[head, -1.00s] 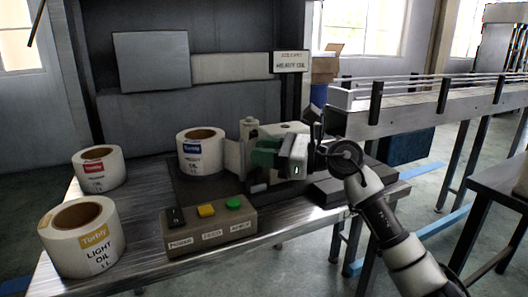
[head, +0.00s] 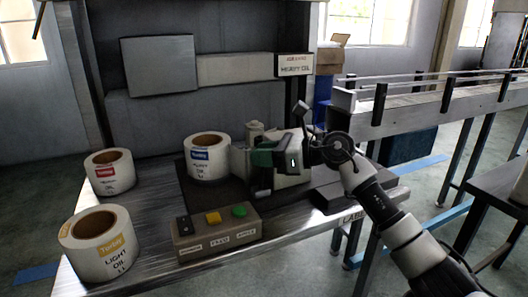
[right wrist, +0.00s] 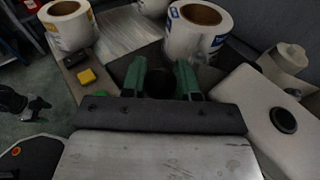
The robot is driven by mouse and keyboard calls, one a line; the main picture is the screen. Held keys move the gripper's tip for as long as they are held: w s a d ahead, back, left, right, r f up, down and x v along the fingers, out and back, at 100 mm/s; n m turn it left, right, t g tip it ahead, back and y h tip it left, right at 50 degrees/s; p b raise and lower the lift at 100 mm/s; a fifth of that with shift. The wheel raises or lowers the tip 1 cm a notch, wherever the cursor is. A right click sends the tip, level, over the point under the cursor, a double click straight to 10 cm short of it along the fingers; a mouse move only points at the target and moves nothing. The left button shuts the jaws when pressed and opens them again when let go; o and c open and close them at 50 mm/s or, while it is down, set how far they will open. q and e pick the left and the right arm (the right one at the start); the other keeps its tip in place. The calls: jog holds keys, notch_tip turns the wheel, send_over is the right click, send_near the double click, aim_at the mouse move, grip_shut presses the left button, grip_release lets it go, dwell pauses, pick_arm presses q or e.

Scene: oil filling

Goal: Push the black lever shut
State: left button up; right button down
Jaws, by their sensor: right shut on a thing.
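My right gripper (head: 258,158) points left over the bench from the right. In the right wrist view its green fingers (right wrist: 160,82) stand either side of a dark rounded thing (right wrist: 159,84), which looks like the black lever, and are shut on it. In the head view the lever is hidden behind the fingers and the pale gripper body. The lever's angle cannot be told. A dark shape at the left edge of the right wrist view may be my left gripper (right wrist: 28,103); its jaws are too dark to read.
A control box (head: 217,232) with black, yellow and green buttons stands in front. Oil rolls with blue (head: 207,169), red (head: 110,175) and yellow (head: 99,258) labels stand left. A conveyor (head: 430,104) runs right.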

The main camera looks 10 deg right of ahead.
jog(key=c, duration=0.8)
grip_release()
